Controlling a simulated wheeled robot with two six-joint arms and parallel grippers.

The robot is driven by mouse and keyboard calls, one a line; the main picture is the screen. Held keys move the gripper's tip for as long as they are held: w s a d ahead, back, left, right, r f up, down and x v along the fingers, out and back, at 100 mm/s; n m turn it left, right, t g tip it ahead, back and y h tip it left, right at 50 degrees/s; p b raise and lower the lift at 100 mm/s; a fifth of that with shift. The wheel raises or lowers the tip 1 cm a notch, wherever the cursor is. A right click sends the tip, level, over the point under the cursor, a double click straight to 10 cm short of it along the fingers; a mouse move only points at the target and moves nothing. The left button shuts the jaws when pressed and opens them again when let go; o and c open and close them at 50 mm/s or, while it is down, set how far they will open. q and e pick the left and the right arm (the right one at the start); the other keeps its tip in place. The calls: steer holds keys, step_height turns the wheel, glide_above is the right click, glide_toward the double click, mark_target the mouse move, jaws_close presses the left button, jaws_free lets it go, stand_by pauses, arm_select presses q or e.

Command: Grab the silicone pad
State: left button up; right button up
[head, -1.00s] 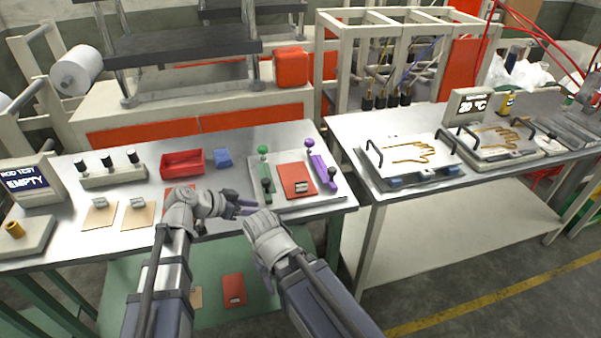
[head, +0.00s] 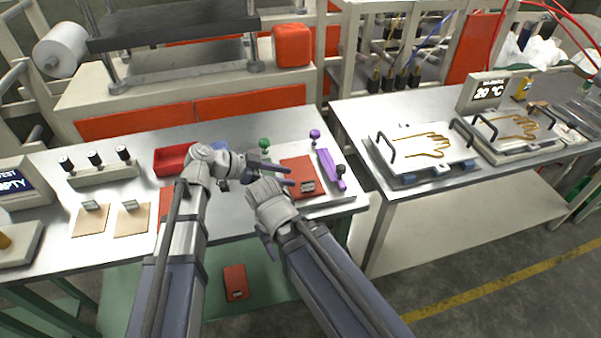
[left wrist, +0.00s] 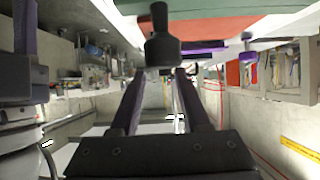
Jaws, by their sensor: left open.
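A flat red pad (head: 296,168), which looks like the silicone pad, lies on a light plate on the left table with a small metal piece on it. A red surface, probably this pad, shows at the top of the left wrist view (left wrist: 205,29). My left gripper (head: 291,174) reaches over the plate, its dark fingers open and apart, tips at the pad's left side in the head view.
Purple (head: 330,168) and green (head: 265,144) clamps with knobs flank the pad. A red bin (head: 172,160) stands to the left. Another red pad (head: 236,282) lies on the lower shelf. The right table holds plates with glove outlines (head: 425,147).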

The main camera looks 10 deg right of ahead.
mark_target(307, 182)
arm_select(q)
steer(key=shift+b+x, duration=0.5)
steer(key=shift+x, duration=0.4)
steer(key=shift+d+f, duration=0.2)
steer(key=shift+d, duration=0.25)
steer(key=b+x, duration=0.2)
steer(key=x, duration=0.1)
steer(key=b+x, duration=0.1)
steer(key=x, duration=0.1)
steer(key=shift+s+f, duration=0.15)
steer(key=shift+s, duration=0.1)
jaws_close()
stand_by(0.3)
